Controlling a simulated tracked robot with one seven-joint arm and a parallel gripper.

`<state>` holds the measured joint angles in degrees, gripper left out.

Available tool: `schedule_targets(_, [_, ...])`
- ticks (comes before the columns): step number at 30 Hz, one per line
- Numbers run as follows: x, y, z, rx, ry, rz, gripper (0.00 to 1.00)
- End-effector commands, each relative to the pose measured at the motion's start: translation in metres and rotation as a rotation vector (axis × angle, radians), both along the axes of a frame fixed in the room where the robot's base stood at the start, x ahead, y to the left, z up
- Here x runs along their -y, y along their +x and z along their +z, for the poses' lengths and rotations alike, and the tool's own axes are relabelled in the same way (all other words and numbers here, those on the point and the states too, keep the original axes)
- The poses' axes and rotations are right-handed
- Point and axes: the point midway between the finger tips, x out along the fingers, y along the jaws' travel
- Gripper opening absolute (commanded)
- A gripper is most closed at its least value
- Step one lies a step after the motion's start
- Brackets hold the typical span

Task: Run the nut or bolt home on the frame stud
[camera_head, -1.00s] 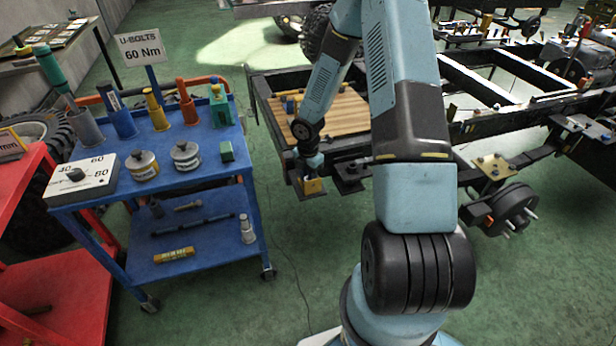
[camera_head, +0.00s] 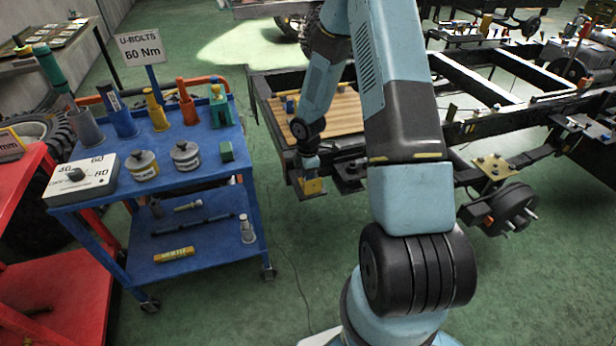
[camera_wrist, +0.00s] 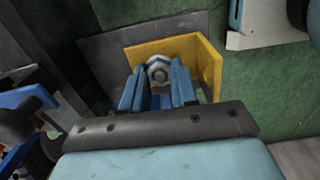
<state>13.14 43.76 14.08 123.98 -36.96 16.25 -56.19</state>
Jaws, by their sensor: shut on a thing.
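In the wrist view my gripper (camera_wrist: 160,92) has its blue fingers close together at a grey metal nut or bolt head (camera_wrist: 158,72). It is shut on this nut or bolt, which sits over a yellow bracket (camera_wrist: 206,62) on a dark plate (camera_wrist: 103,56). The threads and the stud are hidden, so I cannot tell how far it is on. In the head view the yellow bracket (camera_head: 313,186) is at the front corner of the black chassis frame (camera_head: 479,77). My gripper is just above it, too small there to make out its fingers.
A blue trolley (camera_head: 220,164) with sockets, tins and a torque dial box (camera_head: 81,181) stands at left. A sign (camera_head: 140,49) reads U-BOLTS 60 Nm. A wooden board (camera_head: 340,118) lies on the frame. A wheel hub (camera_head: 509,208) is at right. Green floor lies clear between trolley and frame.

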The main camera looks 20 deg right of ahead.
Motion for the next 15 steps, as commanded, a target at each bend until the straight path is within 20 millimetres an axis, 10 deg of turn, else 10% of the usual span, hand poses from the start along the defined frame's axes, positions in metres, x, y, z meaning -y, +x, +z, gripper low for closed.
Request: schedule_targets(15, [-0.0003, 0.0001, -0.0004, 0.0, 0.0, -0.513, 0.0])
